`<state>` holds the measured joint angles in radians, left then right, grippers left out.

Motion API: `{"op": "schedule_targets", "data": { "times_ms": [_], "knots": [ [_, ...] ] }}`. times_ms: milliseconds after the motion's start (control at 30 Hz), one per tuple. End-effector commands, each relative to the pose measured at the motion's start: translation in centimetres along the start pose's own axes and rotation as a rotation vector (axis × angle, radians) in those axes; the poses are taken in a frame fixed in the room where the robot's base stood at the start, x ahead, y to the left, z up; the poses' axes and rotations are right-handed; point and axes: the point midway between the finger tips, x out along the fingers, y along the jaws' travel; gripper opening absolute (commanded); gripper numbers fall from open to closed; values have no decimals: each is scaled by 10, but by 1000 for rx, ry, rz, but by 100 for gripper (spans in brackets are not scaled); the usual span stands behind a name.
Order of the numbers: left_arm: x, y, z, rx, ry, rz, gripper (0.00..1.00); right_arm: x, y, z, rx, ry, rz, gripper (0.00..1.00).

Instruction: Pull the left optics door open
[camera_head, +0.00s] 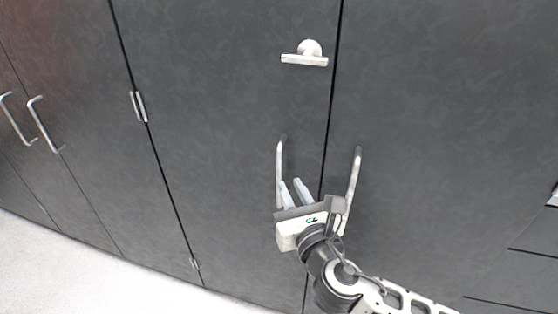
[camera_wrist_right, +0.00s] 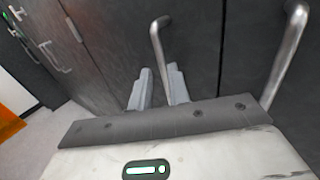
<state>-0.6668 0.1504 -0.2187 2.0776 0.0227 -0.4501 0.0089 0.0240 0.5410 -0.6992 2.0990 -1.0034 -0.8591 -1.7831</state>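The left optics door (camera_head: 220,110) is a dark grey mottled panel, flush with its neighbour along a dark seam. Its upright silver bar handle (camera_head: 280,160) is near that seam; in the right wrist view the handle (camera_wrist_right: 157,45) runs down toward the gap between my fingers. My right gripper (camera_head: 291,186) is in front of the handle's lower part, with its two pale fingers apart. In the right wrist view my right gripper (camera_wrist_right: 159,88) shows a gap between the fingers. The handle's lower end is partly hidden, and contact cannot be told. My left gripper is out of view.
The neighbouring right door (camera_head: 440,110) has its own bar handle (camera_head: 353,175), close beside my right gripper. A silver T-shaped latch knob (camera_head: 306,53) sits above. More cabinet handles (camera_head: 40,122) are at far left. Pale floor (camera_head: 90,265) is clear at lower left.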

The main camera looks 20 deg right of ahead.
Motion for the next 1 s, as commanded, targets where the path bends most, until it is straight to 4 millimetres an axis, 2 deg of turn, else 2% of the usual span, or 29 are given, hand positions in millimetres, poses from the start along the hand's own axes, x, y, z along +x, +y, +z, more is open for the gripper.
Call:
{"op": "schedule_targets", "data": {
  "times_ms": [33, 200, 400, 600, 867, 900, 933, 1000],
  "knots": [
    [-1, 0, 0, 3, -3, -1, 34, 13, -1, 2, 0, -3, -3, 18],
    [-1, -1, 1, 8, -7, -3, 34, 48, 0, 1, 1, -2, -1, 18],
    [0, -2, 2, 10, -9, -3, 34, 77, 0, 0, 1, 0, -1, 18],
    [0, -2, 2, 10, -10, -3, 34, 88, 0, 0, 3, 2, 1, 18],
    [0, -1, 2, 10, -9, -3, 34, 89, 0, -1, 3, 2, 1, 18],
    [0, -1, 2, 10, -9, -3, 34, 89, 0, -1, 3, 2, 1, 7],
    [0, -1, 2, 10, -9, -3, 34, 89, 0, -1, 3, 2, 1, 0],
    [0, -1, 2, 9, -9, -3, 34, 89, 0, -1, 3, 2, 0, 0]
  ]
}}
